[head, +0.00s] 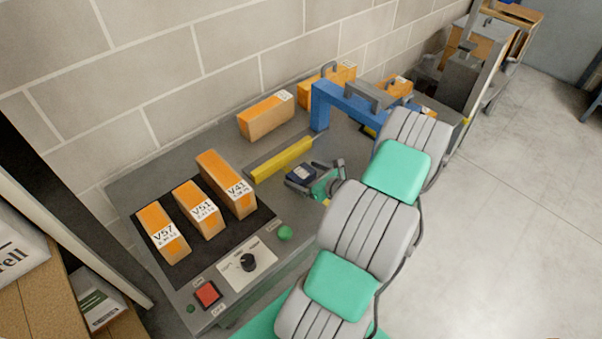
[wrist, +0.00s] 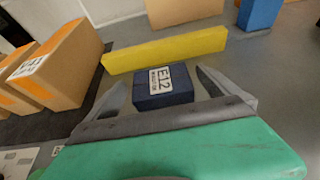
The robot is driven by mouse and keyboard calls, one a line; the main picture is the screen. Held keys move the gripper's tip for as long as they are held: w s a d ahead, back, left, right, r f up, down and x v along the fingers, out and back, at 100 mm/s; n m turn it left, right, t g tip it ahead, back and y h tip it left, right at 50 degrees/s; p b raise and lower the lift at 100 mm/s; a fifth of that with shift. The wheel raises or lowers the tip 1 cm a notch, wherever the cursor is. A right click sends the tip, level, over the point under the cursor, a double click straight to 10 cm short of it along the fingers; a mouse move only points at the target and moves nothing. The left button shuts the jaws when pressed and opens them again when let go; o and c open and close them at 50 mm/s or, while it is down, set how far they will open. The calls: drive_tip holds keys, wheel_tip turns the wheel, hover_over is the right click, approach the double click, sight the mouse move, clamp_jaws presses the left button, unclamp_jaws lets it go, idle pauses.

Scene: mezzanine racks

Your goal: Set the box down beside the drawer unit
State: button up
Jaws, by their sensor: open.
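A small dark blue box (wrist: 165,88) with a white label reading E12 lies on the grey worktop, in front of a yellow bar. It also shows in the head view (head: 300,173). My gripper (wrist: 163,92) is open, with one finger on each side of the blue box. Gaps show between the fingers and the box in the wrist view. In the head view my gripper (head: 316,175) reaches over the worktop from the right. I cannot make out a drawer unit in either view.
Orange-and-brown boxes labelled V57 (head: 163,238), V51 (head: 199,212) and V41 (head: 229,189) stand on a black belt. The yellow bar (head: 282,160) and a blue arch (head: 335,103) lie beyond. A control panel (head: 247,264) is in front. Open floor (head: 500,220) lies to the right.

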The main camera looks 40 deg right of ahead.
sight(296, 171)
drive_tip(key=p+x, duration=0.1)
drive_tip(key=x, duration=0.4)
drive_tip(key=shift+s+f, duration=0.1)
drive_tip(key=c, duration=1.6)
